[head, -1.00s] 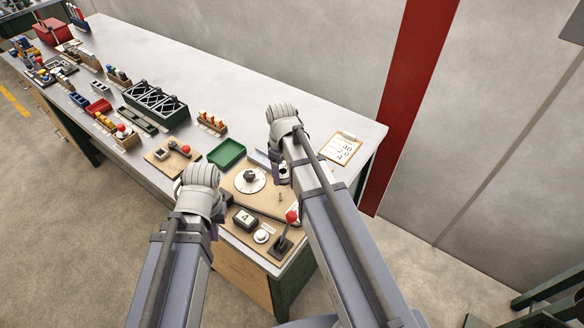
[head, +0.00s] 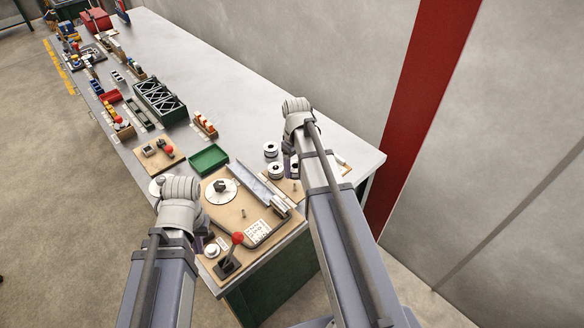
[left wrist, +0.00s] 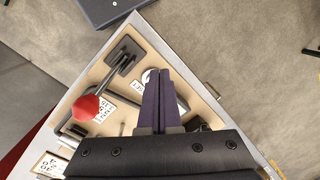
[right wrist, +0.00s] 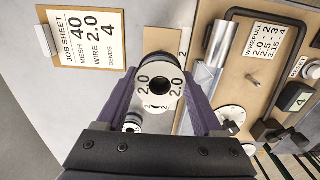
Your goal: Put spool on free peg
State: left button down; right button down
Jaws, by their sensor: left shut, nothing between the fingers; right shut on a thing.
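My right gripper (right wrist: 160,85) is shut on a round white spool (right wrist: 174,84) with a black hub, marked 2.0. In the head view my right gripper (head: 291,165) is above a small brown board (head: 294,193) beside other white spools (head: 270,149). Another spool (right wrist: 132,122) shows by the left finger in the right wrist view. A thin upright peg (head: 243,213) stands bare on the large brown board; it also shows in the right wrist view (right wrist: 253,79). I cannot tell whether it is the free peg. My left gripper (left wrist: 160,98) is shut and empty over the large board's front corner.
The large board (head: 222,222) carries a turntable disc (head: 216,196), a metal channel (head: 262,190) and a red-knobbed lever (head: 238,238). A green tray (head: 208,159) lies behind it. A job sheet clipboard (right wrist: 88,42) lies beside the small board. The bench's back is clear.

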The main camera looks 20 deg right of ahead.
aim_at(207, 267)
pick_arm(q)
jog(key=shift+a+f, duration=0.1)
pick_arm(e)
jog(key=shift+a+f, duration=0.1)
